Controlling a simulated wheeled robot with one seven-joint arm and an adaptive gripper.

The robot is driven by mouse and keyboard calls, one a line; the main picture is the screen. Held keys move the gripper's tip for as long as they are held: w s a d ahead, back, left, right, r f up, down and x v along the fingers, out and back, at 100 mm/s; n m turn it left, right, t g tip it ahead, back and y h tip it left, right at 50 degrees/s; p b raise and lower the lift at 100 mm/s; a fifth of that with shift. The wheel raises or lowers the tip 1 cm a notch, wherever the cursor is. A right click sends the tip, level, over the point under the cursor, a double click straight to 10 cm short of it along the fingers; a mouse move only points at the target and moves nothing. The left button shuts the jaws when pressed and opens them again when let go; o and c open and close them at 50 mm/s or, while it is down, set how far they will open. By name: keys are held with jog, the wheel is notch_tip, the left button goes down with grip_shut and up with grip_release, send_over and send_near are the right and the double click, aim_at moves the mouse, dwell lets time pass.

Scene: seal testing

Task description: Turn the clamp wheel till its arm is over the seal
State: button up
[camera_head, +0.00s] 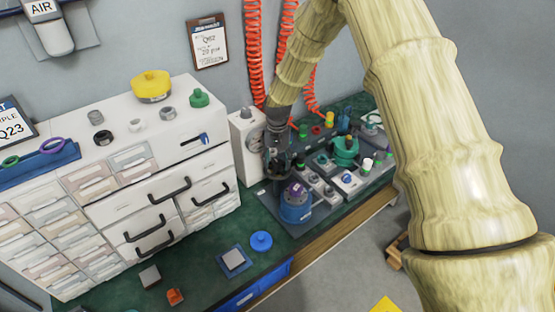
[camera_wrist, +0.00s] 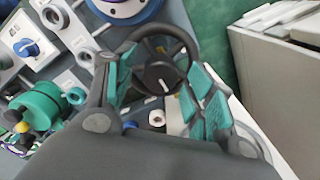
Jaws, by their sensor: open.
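The clamp wheel (camera_wrist: 158,60) is a dark round handwheel with a white mark on its hub, seen in the wrist view. My gripper (camera_wrist: 163,88) is open, its teal-padded fingers spread on either side of the wheel's near part. Whether the pads touch the rim I cannot tell. In the head view my gripper (camera_head: 279,168) points down over the bench fixtures and hides the wheel. A blue round fixture with a purple top (camera_head: 296,203) stands just in front of it; part of it shows at the wrist view's top edge (camera_wrist: 122,8). I cannot make out the clamp's arm or the seal.
A white gauge box (camera_head: 243,140) stands close left of my gripper, beside the white drawer cabinet (camera_head: 150,190). A green valve-like fixture (camera_head: 345,150) and switch blocks stand to the right. Red coiled hoses (camera_head: 253,50) hang behind. The green bench front holds a blue disc (camera_head: 261,241).

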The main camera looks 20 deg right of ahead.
grip_shut()
dwell(0.3)
